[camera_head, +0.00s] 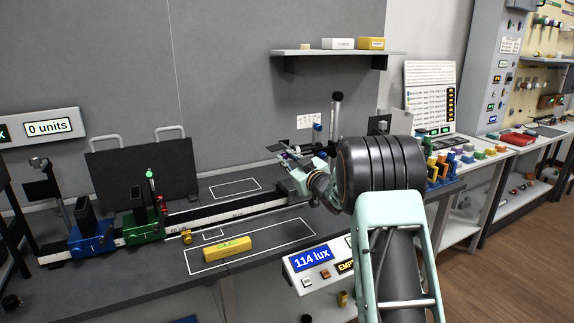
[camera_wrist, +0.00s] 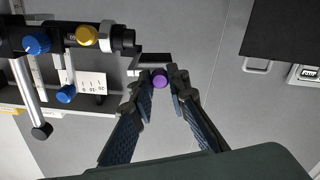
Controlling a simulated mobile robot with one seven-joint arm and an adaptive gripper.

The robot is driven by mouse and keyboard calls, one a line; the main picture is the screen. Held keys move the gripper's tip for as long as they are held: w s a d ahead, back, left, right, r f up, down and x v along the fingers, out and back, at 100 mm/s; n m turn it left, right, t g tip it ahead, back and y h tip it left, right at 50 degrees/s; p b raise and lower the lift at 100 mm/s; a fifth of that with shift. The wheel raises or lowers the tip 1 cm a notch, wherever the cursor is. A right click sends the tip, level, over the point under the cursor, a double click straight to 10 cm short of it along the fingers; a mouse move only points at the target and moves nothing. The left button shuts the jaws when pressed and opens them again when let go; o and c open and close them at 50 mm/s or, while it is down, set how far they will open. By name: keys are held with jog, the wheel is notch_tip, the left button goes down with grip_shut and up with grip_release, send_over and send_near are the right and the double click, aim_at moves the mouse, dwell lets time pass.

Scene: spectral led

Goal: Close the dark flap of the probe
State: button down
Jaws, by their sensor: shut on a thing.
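My gripper (camera_wrist: 160,80) has its two fingers closed in around a small purple knob (camera_wrist: 159,78), which shows between the fingertips in the wrist view. In the head view my gripper (camera_head: 288,154) is at the right part of the long rail, in front of the grey wall, and my arm hides much of what is behind it. Next to the knob, at the upper left of the wrist view, is a dark fixture (camera_wrist: 65,37) with blue and yellow knobs and a silver ring. I cannot clearly make out the probe's dark flap or how far it stands open.
The black rail (camera_head: 235,210) carries a blue carriage (camera_head: 92,236) and a green carriage (camera_head: 143,226). A large dark panel (camera_head: 140,172) with handles stands behind them. A yellow block (camera_head: 220,249) lies on the bench front. A display (camera_head: 312,260) reads 114 lux. A shelf (camera_head: 335,52) is above.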

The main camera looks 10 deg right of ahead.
jog(key=d+f+n+b, duration=0.1)
jog(key=n+b, duration=0.4)
jog(key=d+f+n+b, duration=0.1)
jog(key=n+b, duration=0.5)
jog(key=w+d+f+n+b, duration=0.1)
jog(key=n+b, duration=0.4)
jog(key=b, duration=0.1)
jog(key=shift+d+f+n, duration=0.2)
jog(key=shift+f+n, duration=0.1)
jog(key=shift+f, duration=0.05)
jog(key=shift+b, duration=0.3)
jog(key=c, duration=1.8)
grip_release()
jog(key=shift+r, duration=0.1)
jog(key=shift+c, duration=0.2)
jog(key=shift+d, duration=0.1)
jog(key=v, duration=1.2)
